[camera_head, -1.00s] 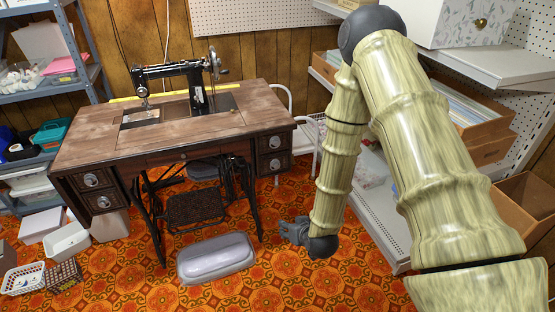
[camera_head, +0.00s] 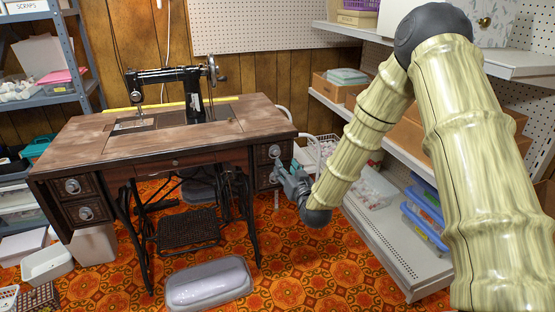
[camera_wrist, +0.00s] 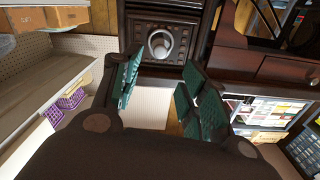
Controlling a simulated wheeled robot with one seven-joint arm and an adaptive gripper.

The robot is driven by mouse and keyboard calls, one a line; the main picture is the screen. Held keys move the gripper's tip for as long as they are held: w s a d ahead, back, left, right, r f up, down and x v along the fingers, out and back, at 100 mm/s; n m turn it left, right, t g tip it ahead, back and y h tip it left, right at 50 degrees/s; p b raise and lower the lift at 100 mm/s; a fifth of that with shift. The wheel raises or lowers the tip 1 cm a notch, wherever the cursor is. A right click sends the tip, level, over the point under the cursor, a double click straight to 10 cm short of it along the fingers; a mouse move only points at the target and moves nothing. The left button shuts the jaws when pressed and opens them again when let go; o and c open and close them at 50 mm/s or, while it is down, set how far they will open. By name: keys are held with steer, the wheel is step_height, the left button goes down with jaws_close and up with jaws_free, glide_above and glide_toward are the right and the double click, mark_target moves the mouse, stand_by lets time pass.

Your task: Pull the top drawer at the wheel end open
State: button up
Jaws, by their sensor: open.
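The sewing table (camera_head: 165,145) carries a black sewing machine (camera_head: 180,85) with its handwheel at the right. At that end, the top drawer (camera_head: 264,154) has a round silver knob (camera_head: 274,151) and looks closed. The lower drawer (camera_head: 262,179) is partly hidden by my gripper. My gripper (camera_head: 282,168) is open and empty in front of these drawers. The wrist view appears upside down. There the top drawer's knob (camera_wrist: 160,43) lies ahead, between my gripper's teal finger pads (camera_wrist: 157,90) and seemingly beyond their tips.
Metal shelving (camera_head: 400,245) with bins stands close to the right of my arm. A wire basket (camera_head: 318,150) is behind the table's right end.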

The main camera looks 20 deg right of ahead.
mark_target(277, 154)
steer(key=w+b, duration=0.1)
steer(key=w, duration=0.3)
steer(key=w+b, duration=0.1)
steer(key=w, duration=0.4)
steer(key=shift+w+a, duration=0.2)
steer(key=shift+w, duration=0.1)
jaws_close()
